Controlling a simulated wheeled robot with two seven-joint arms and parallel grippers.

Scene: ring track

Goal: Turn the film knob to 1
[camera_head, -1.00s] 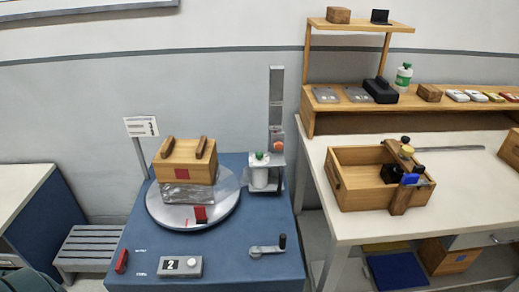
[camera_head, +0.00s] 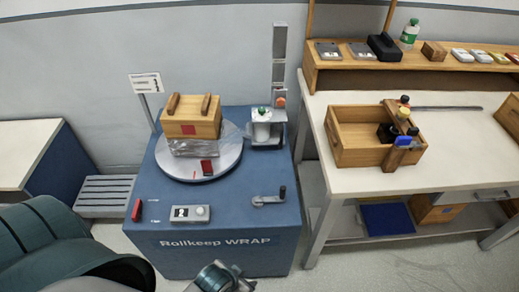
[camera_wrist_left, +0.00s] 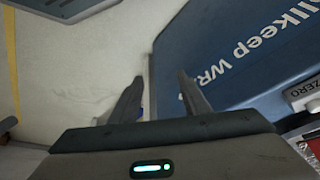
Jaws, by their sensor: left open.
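The knob (camera_head: 200,211) is a small pale round knob on a grey panel (camera_head: 178,214) at the front of the blue wrapping machine (camera_head: 230,212). A dark display sits left of the knob; its digit is too small to read now. My left gripper (camera_head: 243,286) shows at the bottom edge of the head view, low in front of the machine and apart from the knob. In the left wrist view its two fingers (camera_wrist_left: 160,92) are spread and empty, beside the blue front with white lettering. My right gripper is not in view.
A wooden box (camera_head: 192,117) stands wrapped in film on the round turntable (camera_head: 228,160). A red switch (camera_head: 136,210) is left of the panel and a crank (camera_head: 270,200) right of it. A white workbench (camera_head: 450,170) stands at the right, a grey step (camera_head: 104,195) at the left.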

